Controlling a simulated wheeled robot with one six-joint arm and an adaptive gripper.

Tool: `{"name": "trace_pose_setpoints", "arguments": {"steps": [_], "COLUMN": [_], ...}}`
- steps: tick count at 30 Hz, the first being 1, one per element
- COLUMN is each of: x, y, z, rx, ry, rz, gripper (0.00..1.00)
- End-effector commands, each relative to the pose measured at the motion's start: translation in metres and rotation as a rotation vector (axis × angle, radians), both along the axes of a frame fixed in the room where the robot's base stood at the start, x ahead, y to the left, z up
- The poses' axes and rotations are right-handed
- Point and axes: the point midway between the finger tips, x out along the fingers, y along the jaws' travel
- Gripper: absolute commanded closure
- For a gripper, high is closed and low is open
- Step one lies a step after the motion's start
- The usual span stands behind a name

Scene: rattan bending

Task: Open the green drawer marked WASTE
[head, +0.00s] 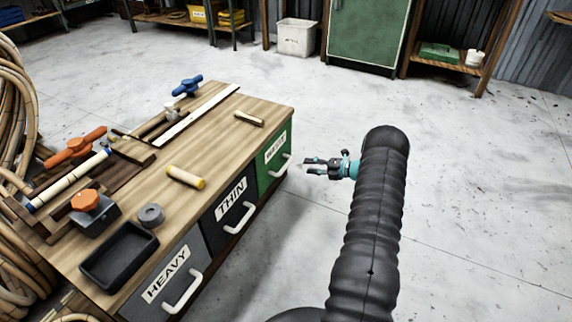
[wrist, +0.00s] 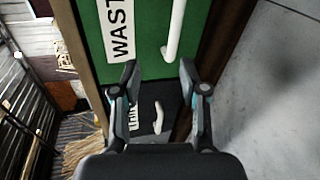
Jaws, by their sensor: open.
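The green WASTE drawer (head: 267,165) is at the right end of the wooden bench's front, flush with the other drawer fronts. Its white bar handle (head: 281,167) stands out from the front. In the wrist view the green front (wrist: 145,62) fills the upper middle, with its label to the left and its handle (wrist: 174,28) upright in the picture. My gripper (head: 309,166) is open and empty, a little to the right of the handle in the head view. In the wrist view my fingertips (wrist: 158,72) are below the handle's lower end, with the handle not between them.
The black THIN drawer (head: 227,215) and grey HEAVY drawer (head: 165,283) are beside it with their own handles. The bench top (head: 215,135) carries clamps, a black tray (head: 118,257) and rattan pieces. Open concrete floor (head: 470,190) lies right of the bench.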

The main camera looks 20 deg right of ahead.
Motion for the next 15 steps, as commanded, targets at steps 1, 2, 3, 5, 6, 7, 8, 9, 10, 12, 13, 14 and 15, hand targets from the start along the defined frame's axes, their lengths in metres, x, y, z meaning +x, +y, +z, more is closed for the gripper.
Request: {"name": "trace_pose_setpoints", "arguments": {"steps": [1,2,3,5,6,7,8,9,10,12,13,14,15], "x": [-0.002,-0.003,-0.003,-0.004,-0.003,-0.003,-0.001,0.001,0.003,0.01,0.014,0.018,0.023], "y": [-0.008,-0.011,-0.014,-0.017,-0.018,-0.018,-0.017,-0.016,-0.014,-0.008,-0.005,-0.001,0.003], "z": [-0.01,-0.015,-0.019,-0.024,-0.026,-0.027,-0.028,-0.029,-0.03,-0.032,-0.033,-0.034,-0.035], "rx": [0.037,0.056,0.077,0.098,0.106,0.111,0.114,0.115,0.115,0.114,0.113,0.114,0.113], "ry": [0.015,0.022,0.028,0.035,0.039,0.04,0.041,0.042,0.042,0.042,0.042,0.041,0.04], "rz": [-0.031,-0.045,-0.06,-0.075,-0.081,-0.085,-0.086,-0.088,-0.088,-0.086,-0.084,-0.083,-0.084], "gripper": [0.57,0.57,0.57,0.57,0.57,0.57,0.57,0.57,0.57,0.57,0.57,0.57,0.57]}}
